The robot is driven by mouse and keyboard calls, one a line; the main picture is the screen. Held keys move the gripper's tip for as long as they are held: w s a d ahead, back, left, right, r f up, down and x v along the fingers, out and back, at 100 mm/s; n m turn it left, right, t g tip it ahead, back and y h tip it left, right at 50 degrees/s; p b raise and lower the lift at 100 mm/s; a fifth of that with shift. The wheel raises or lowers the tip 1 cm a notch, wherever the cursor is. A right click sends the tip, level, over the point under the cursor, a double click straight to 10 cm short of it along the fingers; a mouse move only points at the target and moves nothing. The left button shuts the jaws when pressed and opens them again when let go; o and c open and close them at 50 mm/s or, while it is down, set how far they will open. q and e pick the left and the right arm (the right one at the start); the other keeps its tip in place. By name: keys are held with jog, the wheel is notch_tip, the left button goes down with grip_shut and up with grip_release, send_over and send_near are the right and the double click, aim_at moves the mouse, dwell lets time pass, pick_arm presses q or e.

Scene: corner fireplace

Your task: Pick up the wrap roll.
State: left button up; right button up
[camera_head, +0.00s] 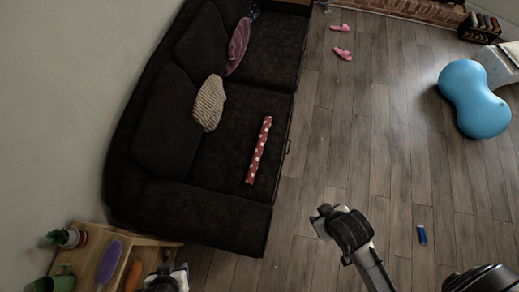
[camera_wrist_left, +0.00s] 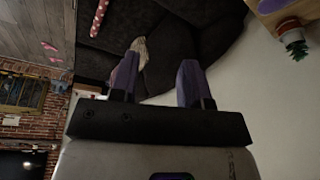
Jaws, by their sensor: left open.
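The wrap roll (camera_head: 259,150) is red with pale dots. It lies lengthwise on the dark sofa (camera_head: 240,205), near the front edge of the seat. In the left wrist view, part of the wrap roll (camera_wrist_left: 99,17) shows at the top, cut off by the frame. My left gripper (camera_head: 168,281) is at the bottom left of the head view, by the wooden table and partly cut off. The left wrist view shows its two fingers (camera_wrist_left: 158,80) spread apart with nothing between them. It is well apart from the roll.
A wooden table (camera_head: 140,243) with a cactus pot (camera_head: 72,238) and a purple brush (camera_head: 108,262) stands at the lower left. A beige cushion (camera_head: 209,103) is on the sofa. Pink slippers (camera_head: 342,53), a blue object (camera_head: 422,235) and a blue ball (camera_head: 474,100) are on the floor, otherwise mostly clear.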

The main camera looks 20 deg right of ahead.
pick_arm(q)
jog(key=shift+d, duration=0.15)
jog(key=o, duration=0.9)
jog(key=shift+a, duration=0.2)
jog(key=shift+c, duration=0.2)
